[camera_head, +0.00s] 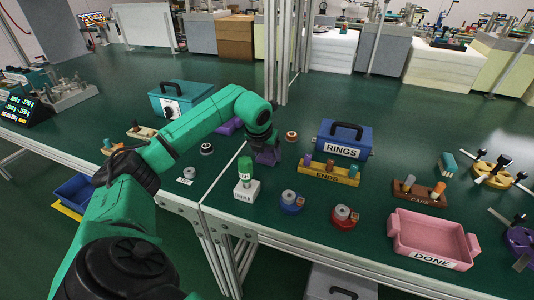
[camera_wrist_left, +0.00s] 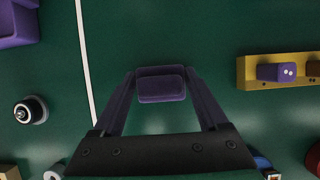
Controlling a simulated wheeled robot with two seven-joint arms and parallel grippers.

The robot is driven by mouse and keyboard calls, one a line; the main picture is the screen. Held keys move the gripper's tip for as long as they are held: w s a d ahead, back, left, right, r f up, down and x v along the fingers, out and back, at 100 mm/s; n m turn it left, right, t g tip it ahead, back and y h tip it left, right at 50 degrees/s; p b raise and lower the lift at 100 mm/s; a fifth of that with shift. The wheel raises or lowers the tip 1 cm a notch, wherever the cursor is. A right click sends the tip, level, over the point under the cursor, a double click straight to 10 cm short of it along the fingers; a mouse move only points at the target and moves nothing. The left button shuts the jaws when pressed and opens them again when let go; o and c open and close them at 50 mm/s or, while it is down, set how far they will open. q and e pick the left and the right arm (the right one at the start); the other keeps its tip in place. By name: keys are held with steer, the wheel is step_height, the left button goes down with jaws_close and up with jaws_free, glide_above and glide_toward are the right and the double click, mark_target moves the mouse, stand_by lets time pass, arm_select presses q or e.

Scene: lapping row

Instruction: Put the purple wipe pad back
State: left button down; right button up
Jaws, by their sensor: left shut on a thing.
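The purple wipe pad (camera_wrist_left: 161,85) is between the fingertips of my left gripper (camera_wrist_left: 160,95) in the left wrist view, gripped from both sides. In the head view my left gripper (camera_head: 266,153) points down over the green bench, between the purple holder and the yellow ENDS rack. The pad is hard to tell from the fingers there, and I cannot tell whether it touches the bench. A purple holder (camera_head: 228,126) stands behind my left forearm, partly hidden by it; its corner also shows top left in the left wrist view (camera_wrist_left: 14,28). My right gripper is out of view.
The yellow ENDS rack (camera_head: 330,174) and blue RINGS box (camera_head: 343,138) stand right of the gripper. A green-topped bottle (camera_head: 246,179) on a white block stands in front. A pink DONE tray (camera_head: 432,240) is at front right. A bench seam runs left of the gripper.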

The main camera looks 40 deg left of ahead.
arm_select(q)
jaws_free()
steer(key=v, duration=1.2)
steer(key=shift+p, duration=0.3)
steer(key=shift+r, duration=0.1)
